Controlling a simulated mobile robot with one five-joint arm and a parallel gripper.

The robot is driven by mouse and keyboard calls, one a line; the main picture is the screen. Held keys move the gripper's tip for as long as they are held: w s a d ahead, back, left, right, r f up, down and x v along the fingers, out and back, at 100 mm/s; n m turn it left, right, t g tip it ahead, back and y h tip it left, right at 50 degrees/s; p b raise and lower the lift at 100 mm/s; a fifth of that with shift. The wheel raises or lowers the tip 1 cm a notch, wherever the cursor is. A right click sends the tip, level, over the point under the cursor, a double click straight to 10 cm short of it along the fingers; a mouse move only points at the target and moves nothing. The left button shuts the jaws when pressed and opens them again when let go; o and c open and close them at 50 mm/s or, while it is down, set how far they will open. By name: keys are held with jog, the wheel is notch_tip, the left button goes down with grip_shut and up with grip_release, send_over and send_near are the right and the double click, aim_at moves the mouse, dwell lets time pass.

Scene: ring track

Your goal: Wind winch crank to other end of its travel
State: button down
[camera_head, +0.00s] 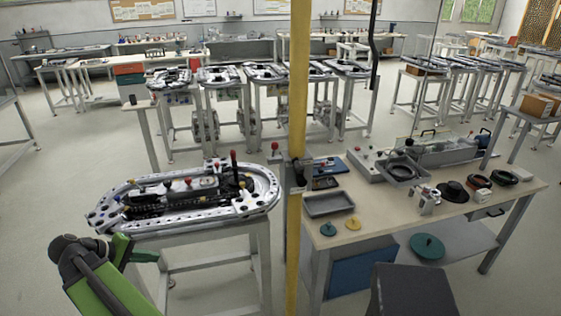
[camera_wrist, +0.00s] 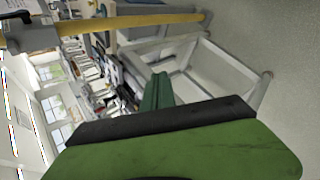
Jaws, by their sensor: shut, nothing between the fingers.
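A grey winch-like bracket (camera_head: 297,172) is fixed to an upright yellow post (camera_head: 298,80) in the head view. A small red knob (camera_head: 274,147) on its left side looks like the crank's handle; the crank arm itself is too small to make out clearly. My gripper (camera_head: 152,256) is at the lower left, below the ring track's near edge and well apart from the knob. Its green fingers (camera_wrist: 158,92) are shut and empty in the wrist view. There the yellow post (camera_wrist: 155,19) lies sideways across the top, with a grey fitting (camera_wrist: 38,38) at its left.
An oval ring track (camera_head: 250,205) with red-topped levers stands on a grey stand left of the post. A workbench (camera_head: 380,215) with a grey tray (camera_head: 328,204) and several parts stands to the right. A dark grey block (camera_head: 412,290) is at the front right.

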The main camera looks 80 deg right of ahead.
jog(key=s+d+r+m+g+p, duration=0.1)
jog(key=s+d+r+m+g, duration=0.3)
jog(key=s+d+r+g, duration=0.5)
jog(key=s+d+r+m+g+p, duration=0.25)
jog(key=s+d+r, duration=0.55)
jog(key=s+r, duration=0.55)
jog(key=f+x, duration=0.2)
jog(key=x, duration=1.3)
jog(key=shift+s+a+f+m+b, duration=0.25)
jog(key=shift+s+f+m+b, duration=0.05)
jog(key=shift+s+m, duration=0.05)
jog(key=shift+t, duration=0.25)
